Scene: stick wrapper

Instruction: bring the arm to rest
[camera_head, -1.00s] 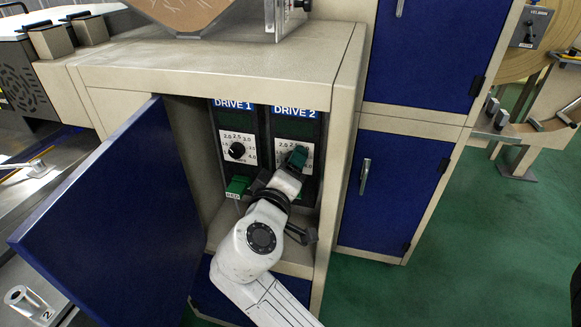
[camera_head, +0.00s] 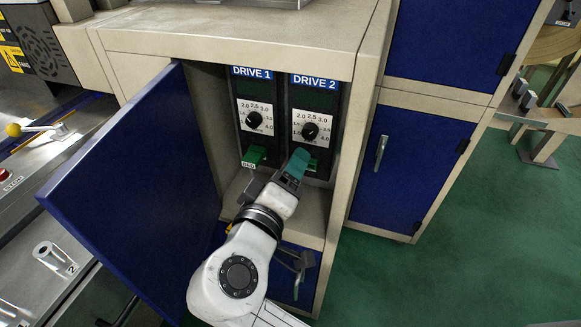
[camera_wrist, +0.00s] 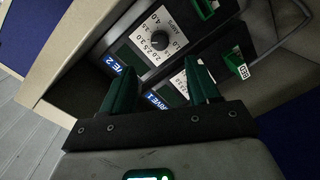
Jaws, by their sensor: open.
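My gripper (camera_head: 297,163) is in front of the open cabinet, just below the DRIVE 2 panel (camera_head: 311,127). In the wrist view my gripper (camera_wrist: 162,90) shows two green fingers spread apart with nothing between them. My white arm (camera_head: 240,270) reaches up from the bottom of the head view. The DRIVE 2 dial (camera_head: 310,131) is in plain view above my gripper. The DRIVE 1 panel (camera_head: 255,122) is to its left. The gripper partly covers a green switch (camera_head: 312,165) under the DRIVE 2 dial.
The blue cabinet door (camera_head: 135,190) stands open left of my arm. The cabinet's beige right side wall (camera_head: 350,140) is close to my gripper. A closed blue door (camera_head: 405,165) with a handle is farther right. Green floor (camera_head: 470,230) is clear at right.

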